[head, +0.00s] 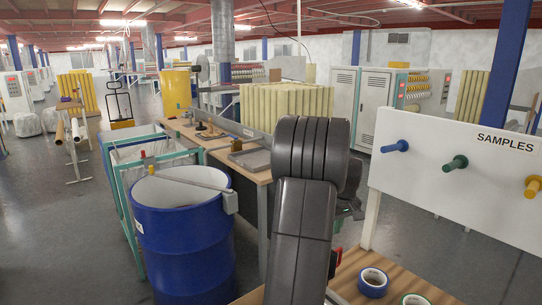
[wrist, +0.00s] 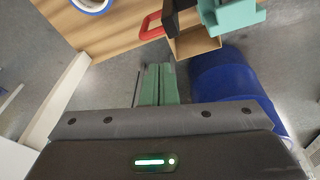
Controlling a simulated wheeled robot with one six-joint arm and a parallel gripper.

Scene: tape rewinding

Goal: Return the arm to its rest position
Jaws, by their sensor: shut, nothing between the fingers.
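My arm rises dark grey through the middle of the head view and bends over at its top.
A blue tape roll (head: 373,282) and a green one (head: 414,299) lie on the front table. A samples board (head: 455,190) with pegs stands right. A blue barrel (head: 185,245) stands left. A red-handled object (wrist: 151,26) and a teal one (wrist: 235,14) show in the wrist view.

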